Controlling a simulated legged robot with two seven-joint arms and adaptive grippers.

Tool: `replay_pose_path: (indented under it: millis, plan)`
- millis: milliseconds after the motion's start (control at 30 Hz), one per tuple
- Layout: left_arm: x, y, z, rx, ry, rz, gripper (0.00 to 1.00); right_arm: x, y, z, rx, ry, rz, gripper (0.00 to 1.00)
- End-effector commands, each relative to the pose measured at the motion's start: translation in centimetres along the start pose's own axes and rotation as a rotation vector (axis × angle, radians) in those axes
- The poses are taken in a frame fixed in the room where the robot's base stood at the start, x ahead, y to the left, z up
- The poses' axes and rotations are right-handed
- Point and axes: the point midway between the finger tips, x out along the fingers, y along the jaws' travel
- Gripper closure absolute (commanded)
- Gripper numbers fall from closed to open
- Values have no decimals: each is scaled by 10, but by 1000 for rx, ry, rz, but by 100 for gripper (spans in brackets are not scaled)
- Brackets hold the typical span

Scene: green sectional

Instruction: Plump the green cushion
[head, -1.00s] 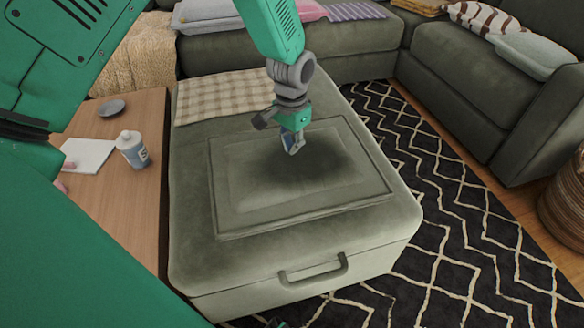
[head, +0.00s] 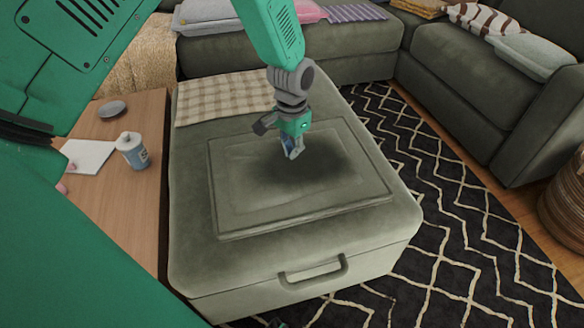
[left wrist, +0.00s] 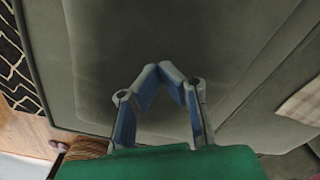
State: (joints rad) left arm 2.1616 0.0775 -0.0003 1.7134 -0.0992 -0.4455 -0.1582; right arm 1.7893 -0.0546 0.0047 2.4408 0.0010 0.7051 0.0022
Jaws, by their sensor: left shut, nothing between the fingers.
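The green cushion (head: 245,190) is a flat, grey-green rectangle with a raised border, lying on top of a large upholstered ottoman. A dark, shadowed patch shows around its middle and right. My left gripper (head: 291,150) points down over the cushion's upper middle, shut and empty. In the left wrist view its two blue fingertips (left wrist: 163,75) lean together over plain green fabric. I cannot tell whether the tips touch the cushion.
The ottoman (head: 225,268) has a front handle (head: 315,270) and a checked cloth (head: 222,97) at its back. The green sectional (head: 350,50) stands behind. Patterned rug (head: 480,240) lies at right.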

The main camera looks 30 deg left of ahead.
Motion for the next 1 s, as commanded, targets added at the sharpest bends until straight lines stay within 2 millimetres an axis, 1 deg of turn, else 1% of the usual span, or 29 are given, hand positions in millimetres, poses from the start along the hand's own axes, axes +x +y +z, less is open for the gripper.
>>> replay_pose_path:
  millis: [500, 1000]
  plan:
    - [2, 0, 0, 0, -2, 1, 100, -5, 0, 0, 0, 0, 0, 60]
    - [3, 0, 1, 0, -3, 1, 100, -6, 0, 0, 0, 0, 0, 60]
